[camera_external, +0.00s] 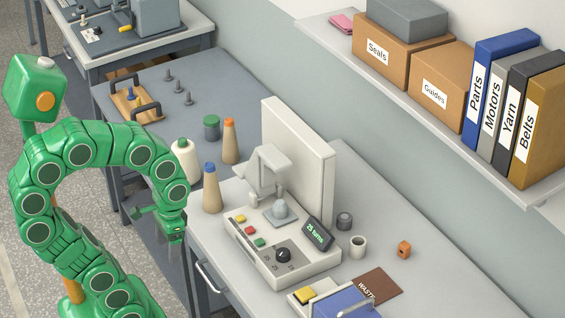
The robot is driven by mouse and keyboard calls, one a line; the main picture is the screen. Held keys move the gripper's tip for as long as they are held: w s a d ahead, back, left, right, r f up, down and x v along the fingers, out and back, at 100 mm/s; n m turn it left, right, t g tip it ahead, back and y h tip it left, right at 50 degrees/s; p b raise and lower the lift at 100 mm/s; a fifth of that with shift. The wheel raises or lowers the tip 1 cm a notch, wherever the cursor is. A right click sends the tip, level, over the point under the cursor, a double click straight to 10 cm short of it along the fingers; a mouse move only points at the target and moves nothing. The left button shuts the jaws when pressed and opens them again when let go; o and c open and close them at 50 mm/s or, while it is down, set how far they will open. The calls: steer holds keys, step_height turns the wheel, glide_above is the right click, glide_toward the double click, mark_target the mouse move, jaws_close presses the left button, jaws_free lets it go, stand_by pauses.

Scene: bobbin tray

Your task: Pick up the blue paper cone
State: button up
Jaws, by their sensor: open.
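The blue paper cone (212,191) is a tan cone with a blue tip.
A cream bottle (185,160) stands close behind the blue-tipped cone, and a green-lidded jar (212,128) is farther back. The white winding machine (280,242) is close on its right. A wooden bobbin tray (138,103) and several dark pegs (179,86) are on the grey table.

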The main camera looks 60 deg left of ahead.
step_height(320, 180, up, 5)
steer(key=m+g+y, duration=0.3)
steer(key=m+y, duration=0.9)
steer(key=y, duration=0.3)
glide_above(207, 172)
steer(key=s+d, duration=0.5)
steer(key=w+m+t+y, duration=0.3)
steer(key=w+m, duration=0.2)
steer(key=w, duration=0.2)
step_height(207, 172, down, 14)
steer(key=shift+a+f, duration=0.15)
steer(key=shift+s+a, duration=0.15)
steer(key=shift+a, duration=1.15)
steer(key=shift+s+a, duration=0.2)
steer(key=shift+a, duration=1.1)
steer(key=shift+s+a, duration=0.15)
steer(key=shift+a, duration=1.15)
